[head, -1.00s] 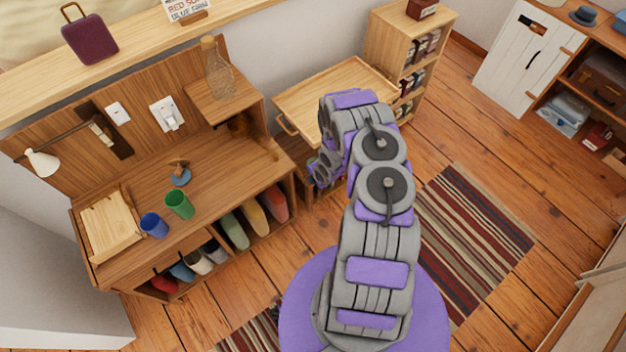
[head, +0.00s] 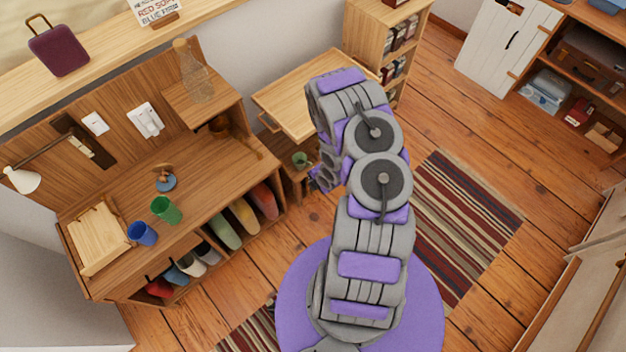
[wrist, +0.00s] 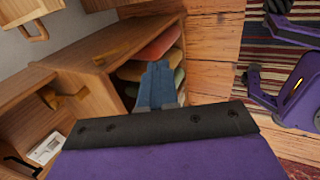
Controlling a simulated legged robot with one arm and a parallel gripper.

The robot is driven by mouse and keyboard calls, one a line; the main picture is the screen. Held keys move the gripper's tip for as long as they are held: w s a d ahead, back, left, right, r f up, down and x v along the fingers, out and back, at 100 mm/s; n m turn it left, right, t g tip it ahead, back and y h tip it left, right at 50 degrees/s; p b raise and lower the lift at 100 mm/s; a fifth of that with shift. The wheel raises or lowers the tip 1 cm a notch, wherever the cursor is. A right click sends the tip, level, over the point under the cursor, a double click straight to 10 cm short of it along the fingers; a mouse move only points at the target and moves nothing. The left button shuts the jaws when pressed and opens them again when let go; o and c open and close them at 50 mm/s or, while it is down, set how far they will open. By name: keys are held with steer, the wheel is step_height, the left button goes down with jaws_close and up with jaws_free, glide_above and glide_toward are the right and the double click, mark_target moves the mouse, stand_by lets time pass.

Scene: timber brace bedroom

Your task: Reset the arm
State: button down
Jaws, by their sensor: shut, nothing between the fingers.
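My arm, grey and purple, stands folded up over my purple base in the middle of the head view. My gripper (head: 318,180) shows only in part at the left side of the arm, beside the small wooden table; the arm hides the rest. In the wrist view my gripper's blue-grey fingers (wrist: 160,85) are together with nothing between them. They point toward the wooden bench's shoe compartments, apart from them.
Open floor and a striped rug (head: 465,220) lie at right.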

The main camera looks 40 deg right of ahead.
steer(key=w+d+r+m+g+h, duration=0.1)
steer(key=d+r+m, duration=0.1)
steer(key=r, duration=0.4)
steer(key=w+d+r+m+g+h, duration=0.1)
steer(key=d+r+h, duration=0.15)
steer(key=r, duration=0.35)
steer(key=s+a+r+m+g, duration=0.15)
steer(key=r+m, duration=0.25)
steer(key=r, duration=0.5)
steer(key=s+a+r+m+g, duration=0.1)
steer(key=s+a+r+m, duration=0.15)
steer(key=r, duration=0.75)
steer(key=s+a+r+m+g, duration=0.1)
steer(key=s+a+r+m, duration=0.5)
steer(key=s+a+r, duration=0.45)
steer(key=s+a+r+m+g+y, duration=0.1)
steer(key=s+a+r+m+y, duration=0.2)
steer(key=s+a+r, duration=0.5)
steer(key=s+a, duration=0.4)
steer(key=s, duration=0.1)
steer(key=shift+g, duration=0.35)
steer(key=c, duration=1.9)
jaws_free()
steer(key=shift+d, duration=0.1)
